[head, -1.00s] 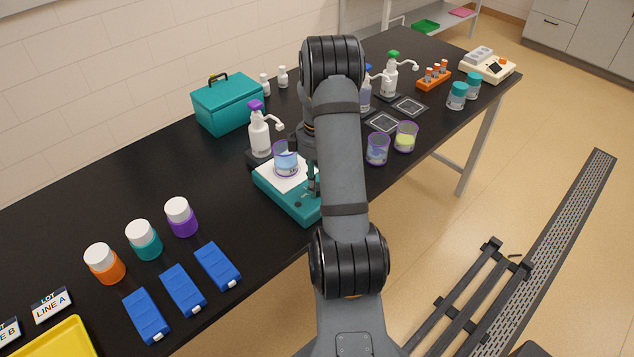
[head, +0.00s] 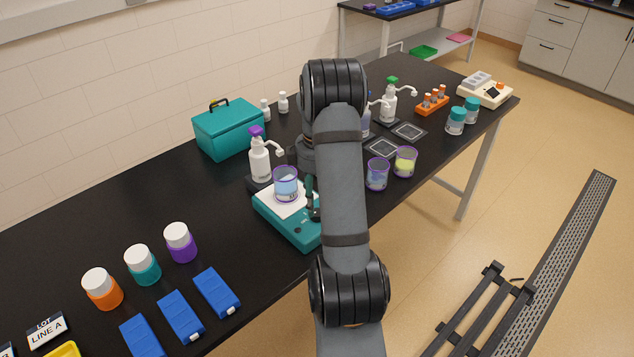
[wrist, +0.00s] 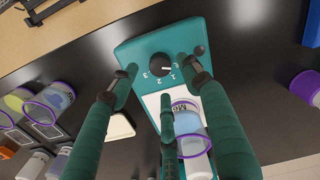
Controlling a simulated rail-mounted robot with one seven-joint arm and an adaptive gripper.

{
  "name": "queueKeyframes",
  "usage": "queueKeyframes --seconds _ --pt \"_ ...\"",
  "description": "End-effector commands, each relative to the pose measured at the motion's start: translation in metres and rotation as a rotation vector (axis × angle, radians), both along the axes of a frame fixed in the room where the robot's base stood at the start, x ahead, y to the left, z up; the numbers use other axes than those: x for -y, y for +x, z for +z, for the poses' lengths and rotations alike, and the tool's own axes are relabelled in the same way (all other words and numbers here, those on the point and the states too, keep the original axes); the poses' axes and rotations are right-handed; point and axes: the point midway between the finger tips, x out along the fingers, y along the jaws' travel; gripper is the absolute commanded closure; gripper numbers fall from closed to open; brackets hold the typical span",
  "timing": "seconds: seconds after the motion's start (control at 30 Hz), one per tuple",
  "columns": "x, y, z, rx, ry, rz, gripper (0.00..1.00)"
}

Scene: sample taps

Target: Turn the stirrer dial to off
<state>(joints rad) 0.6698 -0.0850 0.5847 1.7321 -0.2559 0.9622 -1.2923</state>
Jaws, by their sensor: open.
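The stirrer (head: 284,222) is a teal box with a white top, standing near the bench's front edge. Its black round dial (wrist: 160,64) shows in the wrist view, with a white mark on its right side and the numbers 1, 2 and 3 printed around it. I cannot read the setting for certain. My gripper (wrist: 161,68) is open, with one fingertip on each side of the dial and gaps between. A purple-rimmed beaker of blue liquid (head: 285,184) stands on the stirrer's white top. In the head view my arm hides the stirrer's right part and the dial.
A white pump bottle with a purple top (head: 260,158) stands behind the stirrer. Two more purple-rimmed beakers (head: 377,174) (head: 405,162) stand to the right. Blue cases (head: 216,292) and lidded jars (head: 180,242) are at the left. A teal box (head: 228,130) stands farther back.

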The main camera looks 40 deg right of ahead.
Motion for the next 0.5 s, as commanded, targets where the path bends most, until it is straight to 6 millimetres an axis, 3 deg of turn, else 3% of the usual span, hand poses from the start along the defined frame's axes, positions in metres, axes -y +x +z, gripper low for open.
queueKeyframes --seconds 0.2,0.5 --pt "0.001 0.001 0.048 0.005 -0.003 -0.001 0.52" --pt "0.000 0.000 0.080 0.001 0.000 0.000 0.52"
